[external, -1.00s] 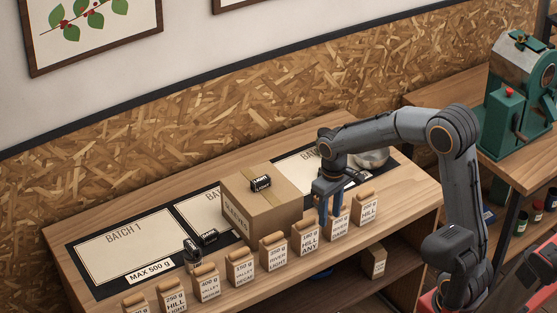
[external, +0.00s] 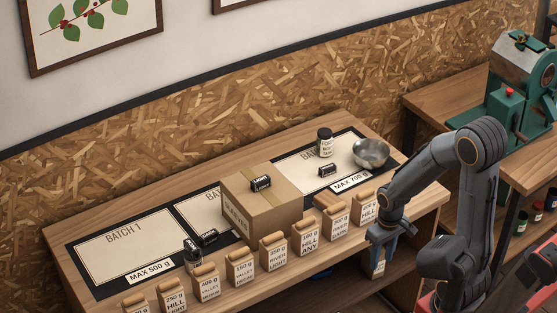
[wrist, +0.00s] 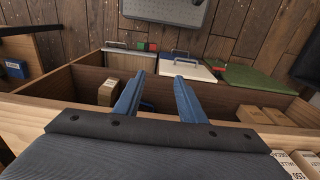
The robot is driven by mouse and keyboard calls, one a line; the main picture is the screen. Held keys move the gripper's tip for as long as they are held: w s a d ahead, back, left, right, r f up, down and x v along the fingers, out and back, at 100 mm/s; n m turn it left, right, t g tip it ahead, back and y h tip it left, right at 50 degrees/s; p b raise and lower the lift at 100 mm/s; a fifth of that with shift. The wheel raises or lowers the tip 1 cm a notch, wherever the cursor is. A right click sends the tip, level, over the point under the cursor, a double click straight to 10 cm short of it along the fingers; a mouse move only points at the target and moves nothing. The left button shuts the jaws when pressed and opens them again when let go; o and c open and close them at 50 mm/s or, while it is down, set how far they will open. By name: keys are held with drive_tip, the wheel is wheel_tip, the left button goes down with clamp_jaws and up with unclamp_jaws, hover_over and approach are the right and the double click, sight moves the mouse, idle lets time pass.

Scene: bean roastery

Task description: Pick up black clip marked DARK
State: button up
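Several small black clips with white lettering show in the external view; the print is too small to tell which is marked DARK. One clip (external: 261,183) lies on top of the cardboard box. Another clip (external: 208,238) lies left of the box, near the first mat. A third clip (external: 327,170) lies on the right mat, behind the bags. My gripper (external: 376,241) is at the front right of the bench, low by its front edge, away from these clips. In the wrist view my gripper (wrist: 158,80) has its blue fingers apart with nothing held between them.
A taped cardboard box (external: 262,212) stands mid-bench. A row of labelled bags (external: 273,253) lines the front edge. A metal bowl (external: 371,153) and a labelled jar (external: 325,142) stand at the back right. In the wrist view, open shelf compartments (wrist: 75,88) lie below my fingers.

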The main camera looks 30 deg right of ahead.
idle(0.4)
drive_tip(key=o, duration=0.9)
drive_tip(key=shift+c, duration=0.2)
